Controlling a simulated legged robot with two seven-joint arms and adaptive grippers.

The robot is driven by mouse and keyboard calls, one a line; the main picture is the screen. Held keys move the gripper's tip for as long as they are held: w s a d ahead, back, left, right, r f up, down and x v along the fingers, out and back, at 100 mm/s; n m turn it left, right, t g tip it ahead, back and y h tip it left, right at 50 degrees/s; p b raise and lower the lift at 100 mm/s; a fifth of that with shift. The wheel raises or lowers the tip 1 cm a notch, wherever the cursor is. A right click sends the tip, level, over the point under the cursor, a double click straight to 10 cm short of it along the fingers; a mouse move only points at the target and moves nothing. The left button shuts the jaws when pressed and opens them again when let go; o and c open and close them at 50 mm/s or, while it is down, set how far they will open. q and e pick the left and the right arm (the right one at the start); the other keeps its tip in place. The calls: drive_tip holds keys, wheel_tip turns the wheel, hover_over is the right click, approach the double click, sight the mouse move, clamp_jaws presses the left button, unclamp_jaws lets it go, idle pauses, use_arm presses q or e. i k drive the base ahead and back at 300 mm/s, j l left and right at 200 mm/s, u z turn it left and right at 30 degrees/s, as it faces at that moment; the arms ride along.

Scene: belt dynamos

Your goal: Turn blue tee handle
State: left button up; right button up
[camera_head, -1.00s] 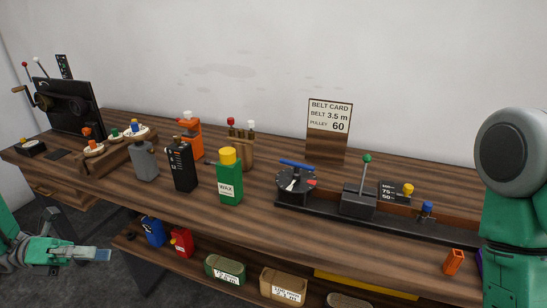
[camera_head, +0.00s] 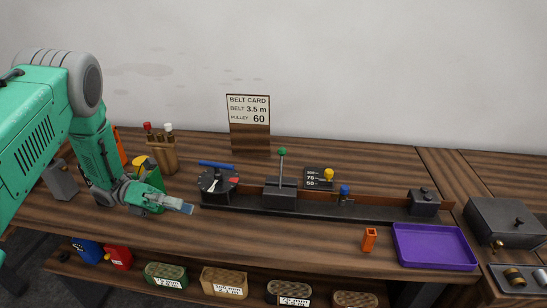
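The blue tee handle (camera_head: 216,165) is a horizontal blue bar on top of a black round dial unit (camera_head: 213,186) with a white pointer and a red mark. The dial unit stands at the left end of a long dark base rail (camera_head: 310,209). My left gripper (camera_head: 184,207) is in front and to the left of the dial unit, lower in the picture than the handle, and apart from it. Its fingertips point right and overlap in this view, so their opening cannot be told. It partly hides a green can (camera_head: 150,174). My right gripper is out of view.
On the rail are a green-knobbed lever (camera_head: 282,153) and a small blue knob (camera_head: 344,191). A belt card (camera_head: 248,110) stands behind. An orange block (camera_head: 369,240) and a purple tray (camera_head: 432,232) are at the front right. The tabletop in front of the rail is mostly clear.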

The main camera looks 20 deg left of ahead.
sight(216, 165)
drive_tip(key=i+j+z, duration=0.2)
drive_tip(key=z, duration=0.25)
drive_tip(key=i+j+u, duration=0.1)
drive_tip(key=j, duration=0.25)
drive_tip(key=j+u, duration=0.15)
drive_tip(key=j, duration=0.25)
drive_tip(key=i+u, duration=0.3)
